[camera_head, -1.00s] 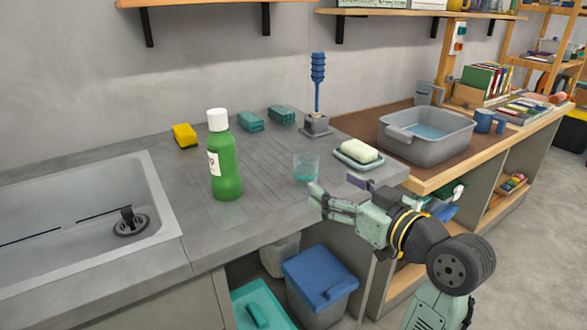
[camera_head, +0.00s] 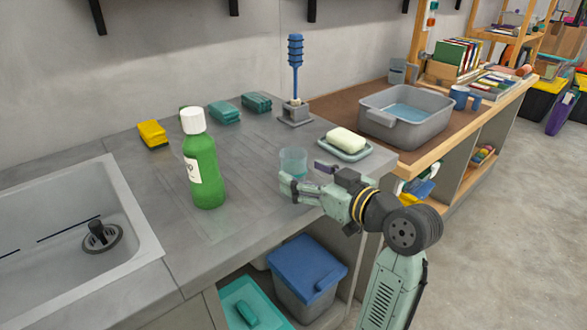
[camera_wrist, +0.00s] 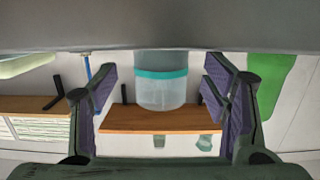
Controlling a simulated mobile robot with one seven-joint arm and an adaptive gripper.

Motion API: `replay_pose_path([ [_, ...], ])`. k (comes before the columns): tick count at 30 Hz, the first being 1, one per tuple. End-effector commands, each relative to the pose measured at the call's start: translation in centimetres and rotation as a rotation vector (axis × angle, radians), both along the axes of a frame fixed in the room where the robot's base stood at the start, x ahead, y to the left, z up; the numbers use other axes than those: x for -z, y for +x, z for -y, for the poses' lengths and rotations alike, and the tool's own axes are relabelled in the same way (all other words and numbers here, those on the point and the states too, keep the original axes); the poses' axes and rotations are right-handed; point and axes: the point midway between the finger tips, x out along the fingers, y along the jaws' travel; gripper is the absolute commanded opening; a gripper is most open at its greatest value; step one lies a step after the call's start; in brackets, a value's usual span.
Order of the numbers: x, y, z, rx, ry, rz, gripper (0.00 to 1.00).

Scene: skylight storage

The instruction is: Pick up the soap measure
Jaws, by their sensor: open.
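The soap measure is most likely the small clear cup (camera_head: 293,161) with teal liquid, standing on the grey counter near its front edge. My gripper (camera_head: 303,177) is open and low beside the cup, at its front side. In the wrist view the picture is upside down, and the clear cup (camera_wrist: 161,92) with its teal band shows in the gap between my two open fingers (camera_wrist: 161,85). Neither finger seems to touch it. The cup's lower part is partly hidden by my gripper in the head view.
A green bottle (camera_head: 206,170) stands left of the cup. A soap bar on a dish (camera_head: 345,153) lies close by on the right. A blue brush in a stand (camera_head: 295,112) is behind. A sink (camera_head: 75,215) is at left, and a grey basin (camera_head: 405,130) at right.

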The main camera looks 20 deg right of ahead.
Motion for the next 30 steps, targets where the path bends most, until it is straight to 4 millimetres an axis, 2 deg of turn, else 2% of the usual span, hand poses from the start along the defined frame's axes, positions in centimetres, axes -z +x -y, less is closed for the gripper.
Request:
replay_pose_path([
  [3,0.2,1.8,-0.8,-0.003,0.003,-0.003,0.68],
  [7,0.6,3.2,-1.3,-0.002,0.001,-0.003,0.68],
  [16,0.7,3.6,-1.4,-0.001,0.000,0.000,0.68],
  [30,0.7,3.6,-1.4,-0.001,0.000,0.000,0.36],
])
